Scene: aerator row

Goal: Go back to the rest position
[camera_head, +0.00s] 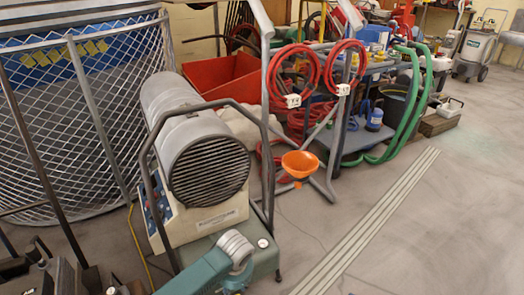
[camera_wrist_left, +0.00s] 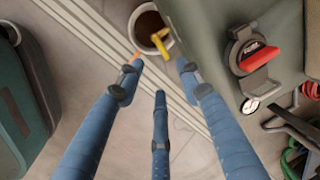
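In the left wrist view, my left gripper (camera_wrist_left: 160,73) shows its blue jointed fingers spread apart, with nothing held between them. It is open above the concrete floor. A round cup or pot (camera_wrist_left: 150,28) with dark brown contents shows beyond the fingertips, with a yellow piece (camera_wrist_left: 161,41) at its rim. I cannot tell how far it is from the fingers. Neither gripper can be made out in the head view. My right gripper is in no view.
A grey cylindrical heater (camera_head: 185,125) stands behind a bent tube frame. An orange funnel (camera_head: 300,163) is right of it. Red hoses (camera_head: 345,68) hang on a rack, and a red bin (camera_head: 225,78) stands behind. Open floor with a slotted drain (camera_head: 370,222) lies right. A red-handled fitting (camera_wrist_left: 259,60) is near the gripper.

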